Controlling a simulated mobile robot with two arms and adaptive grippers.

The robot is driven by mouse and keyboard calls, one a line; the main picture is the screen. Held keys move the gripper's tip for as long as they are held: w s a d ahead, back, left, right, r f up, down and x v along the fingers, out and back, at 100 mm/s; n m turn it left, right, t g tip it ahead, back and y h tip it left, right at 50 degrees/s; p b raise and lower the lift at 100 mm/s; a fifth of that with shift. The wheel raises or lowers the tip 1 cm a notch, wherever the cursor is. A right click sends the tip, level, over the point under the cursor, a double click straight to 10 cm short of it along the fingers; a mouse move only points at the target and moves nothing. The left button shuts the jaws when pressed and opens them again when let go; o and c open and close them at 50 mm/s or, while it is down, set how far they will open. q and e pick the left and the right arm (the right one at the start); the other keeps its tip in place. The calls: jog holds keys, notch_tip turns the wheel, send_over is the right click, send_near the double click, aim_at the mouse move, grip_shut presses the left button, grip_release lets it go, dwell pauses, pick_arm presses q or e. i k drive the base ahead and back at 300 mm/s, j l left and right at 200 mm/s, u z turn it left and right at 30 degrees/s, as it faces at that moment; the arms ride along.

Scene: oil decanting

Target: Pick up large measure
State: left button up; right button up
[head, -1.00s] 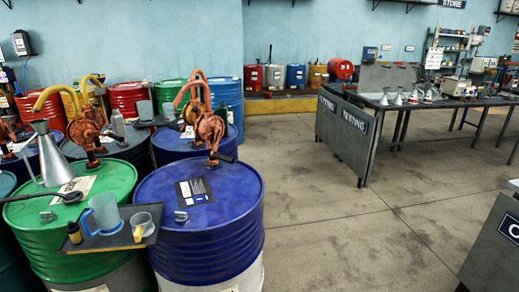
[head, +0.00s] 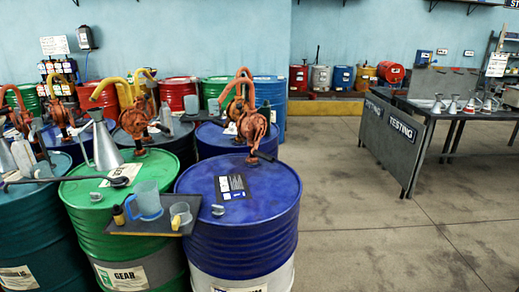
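A clear measuring jug with a blue handle (head: 147,200) stands upright on a dark tray (head: 122,226) in the head view. It is the larger of two jugs there. A small clear jug with a yellow handle (head: 180,215) stands just to its right. The tray sits at the front, between the green drum (head: 92,188) and the blue drum (head: 243,215). Neither of my grippers is in view.
A small dark bottle (head: 118,215) stands left of the large jug. A metal spouted can (head: 104,148) and a dark ladle-like tool (head: 117,182) are on the green drum. An orange hand pump (head: 252,127) rises from the blue drum. The floor (head: 370,235) at right is clear.

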aim_at(107, 157)
jog(key=i+j, duration=0.2)
jog(key=j, duration=0.15)
jog(key=i+j, duration=0.25)
jog(key=i+j+z, duration=0.1)
jog(key=j, duration=0.35)
jog(key=i, duration=0.1)
